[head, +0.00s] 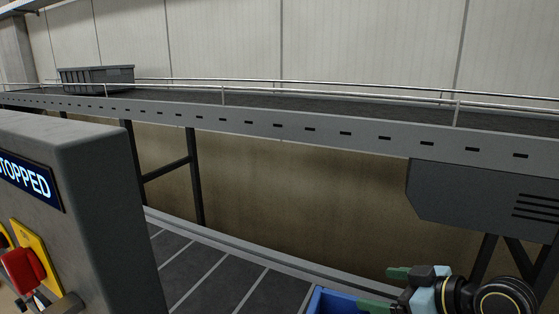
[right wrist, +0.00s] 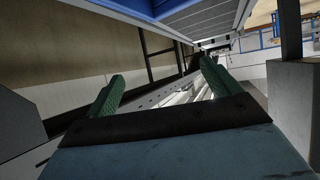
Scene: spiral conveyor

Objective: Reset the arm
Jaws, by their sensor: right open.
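My right gripper (head: 387,289) is at the bottom right of the head view, with its green fingers pointing left. In the right wrist view the two green fingers (right wrist: 161,86) stand wide apart with nothing between them, so it is open and empty. One finger shows at the rim of a blue container (head: 330,302), partly cut off by the bottom edge; I cannot tell whether they touch. My left gripper is not in the head view.
An upper conveyor (head: 300,128) with rails crosses behind, carrying a dark grey crate (head: 97,79). A lower slatted conveyor (head: 215,270) runs beneath.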

